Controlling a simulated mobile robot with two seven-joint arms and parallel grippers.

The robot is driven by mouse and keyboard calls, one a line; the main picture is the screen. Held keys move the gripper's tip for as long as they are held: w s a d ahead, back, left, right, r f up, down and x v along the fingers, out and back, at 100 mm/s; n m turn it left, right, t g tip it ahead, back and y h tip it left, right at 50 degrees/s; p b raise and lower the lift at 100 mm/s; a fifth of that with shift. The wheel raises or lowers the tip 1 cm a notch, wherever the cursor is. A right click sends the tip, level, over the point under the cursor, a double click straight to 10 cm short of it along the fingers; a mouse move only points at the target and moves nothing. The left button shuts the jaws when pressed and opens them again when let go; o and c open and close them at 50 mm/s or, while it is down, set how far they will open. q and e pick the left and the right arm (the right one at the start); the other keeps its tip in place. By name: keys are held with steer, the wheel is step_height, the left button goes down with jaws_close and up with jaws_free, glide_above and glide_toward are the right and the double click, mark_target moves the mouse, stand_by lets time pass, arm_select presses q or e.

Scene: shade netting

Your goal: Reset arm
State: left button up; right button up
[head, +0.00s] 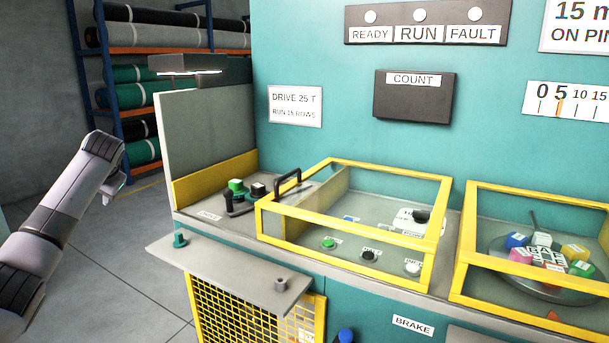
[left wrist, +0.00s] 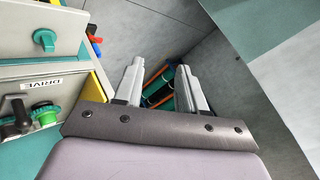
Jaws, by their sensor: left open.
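My left arm comes in from the left in the head view, with its gripper (head: 122,188) held in the air left of the machine. In the left wrist view the two fingers of this gripper (left wrist: 160,80) are spread apart, with nothing between them. My right gripper is in neither view. The teal machine has a counter with a green and black control cluster (head: 240,194) at its left end. A green knob (left wrist: 44,113) and a black one beside the DRIVE label show in the left wrist view. The left gripper touches none of these.
A yellow-framed clear cover (head: 345,235) encloses several buttons. Another yellow frame (head: 535,200) stands around a dish (head: 508,262) of coloured cubes. A grey shelf (head: 215,262) with a teal knob (head: 180,240) juts out in front. A rack of rolls (head: 160,40) stands behind; floor between is clear.

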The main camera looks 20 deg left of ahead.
arm_select(q)
steer(key=w+d+f+m+t, duration=0.1)
steer(key=d+f+m+t, duration=0.15)
steer(key=f, duration=0.35)
steer(key=w+d+f+m+t, duration=0.1)
steer(key=w+d+f+m, duration=0.2)
steer(key=f, duration=0.4)
steer(key=s+d+f+m+t+h, duration=0.2)
steer(key=s+d+f+m, duration=0.1)
steer(key=d+f, duration=0.35)
steer(key=s+d+f+m+t+h, duration=0.1)
steer(key=s+d+f+m, duration=0.2)
steer(key=d+f, duration=0.35)
steer(key=s+d+f+m+h, duration=0.2)
steer(key=s+d+f+h, duration=0.25)
steer(key=s+d, duration=0.4)
steer(key=s+d+f+m+h, duration=0.25)
steer(key=s+d+f, duration=0.25)
steer(key=s+d, duration=0.3)
steer(key=d+f+n+t+h, duration=0.1)
steer(key=d+f+n, duration=0.1)
steer(key=d+n, duration=0.7)
steer(key=d, duration=0.8)
steer(key=shift+s+d+n, duration=0.25)
steer(key=shift+d+n, duration=0.05)
